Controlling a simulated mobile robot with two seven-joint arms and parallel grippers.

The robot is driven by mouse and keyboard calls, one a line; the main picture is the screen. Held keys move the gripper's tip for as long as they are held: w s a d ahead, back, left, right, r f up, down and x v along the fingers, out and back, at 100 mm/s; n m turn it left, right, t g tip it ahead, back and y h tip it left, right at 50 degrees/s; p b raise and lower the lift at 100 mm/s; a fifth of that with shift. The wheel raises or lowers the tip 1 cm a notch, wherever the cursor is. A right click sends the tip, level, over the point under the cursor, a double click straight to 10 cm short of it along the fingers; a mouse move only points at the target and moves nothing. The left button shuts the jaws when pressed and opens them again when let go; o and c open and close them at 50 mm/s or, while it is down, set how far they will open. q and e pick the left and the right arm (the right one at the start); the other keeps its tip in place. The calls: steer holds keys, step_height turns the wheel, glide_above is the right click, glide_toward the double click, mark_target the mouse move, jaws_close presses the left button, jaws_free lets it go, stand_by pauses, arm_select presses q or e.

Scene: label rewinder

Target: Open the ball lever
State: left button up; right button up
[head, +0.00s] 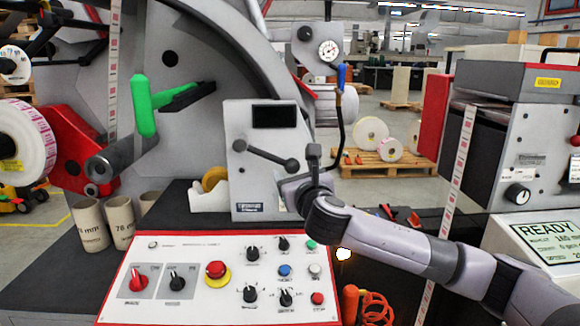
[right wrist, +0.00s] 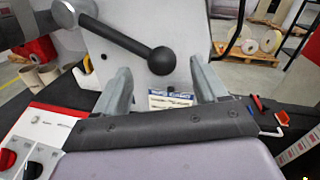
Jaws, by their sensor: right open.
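The ball lever is a dark rod with a round black ball on its free end (head: 265,155), mounted on the front of a grey box with a dark screen (head: 258,188). The rod slopes down from its pivot at upper left to the ball at lower right. In the right wrist view the ball lever (right wrist: 128,42) has its ball just beyond and between my finger tips. My right gripper (head: 296,182) is open, close to the ball in the head view; it shows in the wrist view (right wrist: 163,78) with nothing between its fingers. My left gripper is not in view.
A control panel (head: 190,300) with knobs and buttons lies below the box. A tape dispenser (head: 208,190) and cardboard cores (head: 120,220) stand to the left. A green handle (head: 143,105) is at upper left. A grey machine with a display (head: 545,240) stands at right.

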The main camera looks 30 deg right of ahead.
mark_target(293, 170)
steer(key=shift+x, duration=2.45)
